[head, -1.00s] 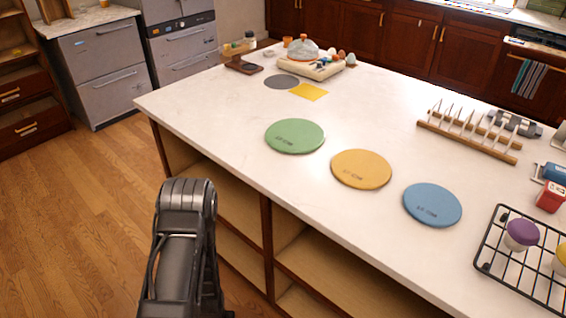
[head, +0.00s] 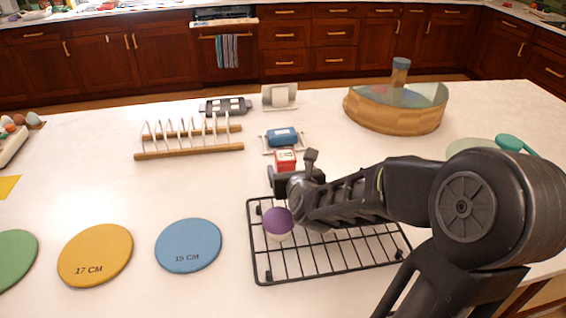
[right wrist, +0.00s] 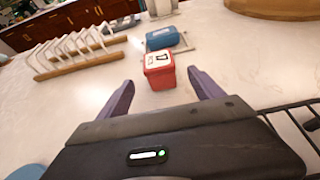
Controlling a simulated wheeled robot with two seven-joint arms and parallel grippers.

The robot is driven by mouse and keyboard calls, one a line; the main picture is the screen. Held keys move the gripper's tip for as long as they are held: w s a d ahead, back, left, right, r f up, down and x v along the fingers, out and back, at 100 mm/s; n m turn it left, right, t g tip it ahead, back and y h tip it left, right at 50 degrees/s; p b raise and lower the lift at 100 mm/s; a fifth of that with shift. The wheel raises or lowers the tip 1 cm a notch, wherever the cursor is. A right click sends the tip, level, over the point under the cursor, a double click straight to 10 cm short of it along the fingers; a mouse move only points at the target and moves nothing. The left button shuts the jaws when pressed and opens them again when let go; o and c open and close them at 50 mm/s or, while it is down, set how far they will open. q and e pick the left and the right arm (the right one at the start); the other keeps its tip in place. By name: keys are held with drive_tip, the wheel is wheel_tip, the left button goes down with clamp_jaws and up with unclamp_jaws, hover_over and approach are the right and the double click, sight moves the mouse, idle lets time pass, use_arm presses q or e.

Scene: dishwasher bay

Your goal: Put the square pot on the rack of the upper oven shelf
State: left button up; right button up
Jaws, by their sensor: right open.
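I do not see a square pot or an oven shelf in either view. My right gripper (head: 290,170) is over the counter at the far edge of the black wire rack. In the right wrist view its two fingers (right wrist: 162,88) are spread apart, with nothing held between them. A small red box (right wrist: 158,70) with a white label stands on the counter just beyond and between the fingertips; it also shows in the head view (head: 285,160). My left gripper is not in view.
The wire rack (head: 262,270) carries a purple-lidded jar (head: 277,221). A blue item (head: 283,137), a wooden plate rack (head: 190,148) and a round wooden tub (head: 395,115) stand behind. Blue (head: 188,245) and yellow (head: 95,255) discs lie left. Counter between them is clear.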

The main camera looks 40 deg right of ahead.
sight(287, 165)
drive_tip(key=shift+x, duration=1.35)
drive_tip(key=shift+w+d+f+p, duration=0.15)
drive_tip(key=shift+w+p, duration=0.1)
drive_tip(key=shift+p, duration=0.2)
drive_tip(key=shift+p+x, duration=0.7)
drive_tip(key=shift+x, duration=1.55)
drive_tip(key=c, duration=1.6)
